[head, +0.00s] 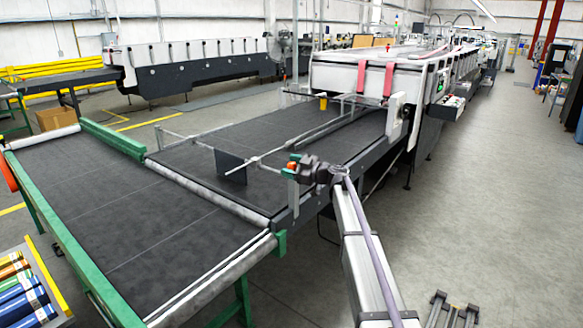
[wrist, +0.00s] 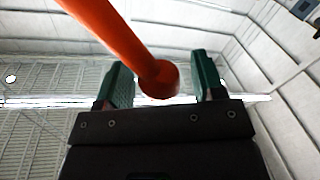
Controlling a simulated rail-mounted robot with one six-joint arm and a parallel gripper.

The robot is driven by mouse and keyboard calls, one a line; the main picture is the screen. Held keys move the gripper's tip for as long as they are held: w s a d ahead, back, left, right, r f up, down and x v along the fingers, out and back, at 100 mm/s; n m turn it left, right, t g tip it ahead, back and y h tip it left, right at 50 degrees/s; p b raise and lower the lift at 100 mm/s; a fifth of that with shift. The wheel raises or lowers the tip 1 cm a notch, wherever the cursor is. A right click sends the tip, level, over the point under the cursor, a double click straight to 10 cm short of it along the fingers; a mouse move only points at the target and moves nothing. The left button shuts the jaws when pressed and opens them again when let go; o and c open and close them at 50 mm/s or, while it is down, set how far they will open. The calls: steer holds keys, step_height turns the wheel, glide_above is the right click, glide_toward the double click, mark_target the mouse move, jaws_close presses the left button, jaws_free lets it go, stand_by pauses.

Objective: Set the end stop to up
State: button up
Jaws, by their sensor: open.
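The end stop is a dark plate (head: 230,167) hanging from a thin cross rod (head: 263,156) over the dark conveyor belt. Its lower edge is at or close to the belt; I cannot tell if it touches. An orange lever (wrist: 105,32) with a rounded end runs in from the upper left in the wrist view. A small orange part shows beside my gripper (head: 290,171) in the head view, at the near side of the belt. In the wrist view my gripper (wrist: 160,66) is open, its green fingers on either side of the lever's end, with gaps visible.
A green-framed conveyor (head: 85,200) lies to the left. The white folder gluer (head: 350,78) stands behind, with red straps (head: 389,71) and a control box (head: 447,107). A pallet with coloured rolls (head: 22,290) is at lower left.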

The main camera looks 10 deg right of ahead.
jaws_close()
stand_by(0.5)
